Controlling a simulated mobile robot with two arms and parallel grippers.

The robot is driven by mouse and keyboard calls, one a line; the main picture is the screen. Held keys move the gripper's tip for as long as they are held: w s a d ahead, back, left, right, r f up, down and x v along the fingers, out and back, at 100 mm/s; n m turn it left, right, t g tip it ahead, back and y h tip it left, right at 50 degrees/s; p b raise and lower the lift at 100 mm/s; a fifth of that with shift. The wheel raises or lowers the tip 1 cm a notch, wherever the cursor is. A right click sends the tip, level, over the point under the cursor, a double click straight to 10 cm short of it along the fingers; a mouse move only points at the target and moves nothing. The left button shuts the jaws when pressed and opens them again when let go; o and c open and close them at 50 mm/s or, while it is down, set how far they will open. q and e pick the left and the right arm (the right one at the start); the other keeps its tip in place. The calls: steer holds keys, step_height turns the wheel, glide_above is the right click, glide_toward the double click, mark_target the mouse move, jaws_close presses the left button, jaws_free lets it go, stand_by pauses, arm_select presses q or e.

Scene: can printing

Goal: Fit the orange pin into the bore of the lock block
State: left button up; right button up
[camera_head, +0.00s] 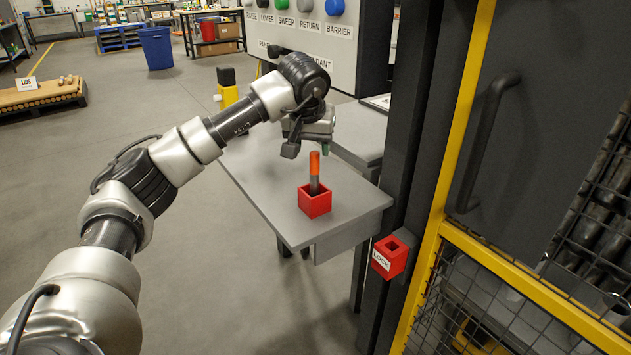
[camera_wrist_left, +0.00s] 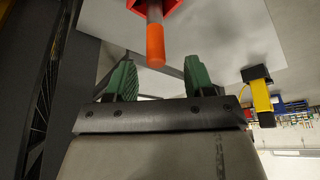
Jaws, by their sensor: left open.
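The orange pin (camera_head: 315,168) stands upright in a red square holder (camera_head: 314,203) on the grey table; its top is orange and its lower shaft grey. The lock block (camera_head: 389,258) is red, with a square dark bore on top and a LOCK label, mounted on the dark post right of the table. My left gripper (camera_head: 308,148) is above and just behind the pin, open and empty. In the left wrist view, the green fingertips (camera_wrist_left: 171,80) are apart and the pin (camera_wrist_left: 155,42) lies ahead, between their lines but not gripped. My right gripper is in neither view.
The grey table (camera_head: 255,180) has free room left of the holder. A control panel (camera_head: 300,35) with coloured buttons stands behind it. A yellow-framed mesh gate (camera_head: 500,265) and dark post close off the right. A yellow post (camera_head: 228,92) stands behind the table.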

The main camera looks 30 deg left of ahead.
mark_target(314, 153)
arm_select(q)
steer(key=x, duration=0.5)
steer(key=shift+w+d+f, duration=0.2)
steer(key=shift+d+f, duration=0.05)
steer(key=shift+f, duration=0.1)
steer(key=shift+r, duration=0.1)
jaws_close()
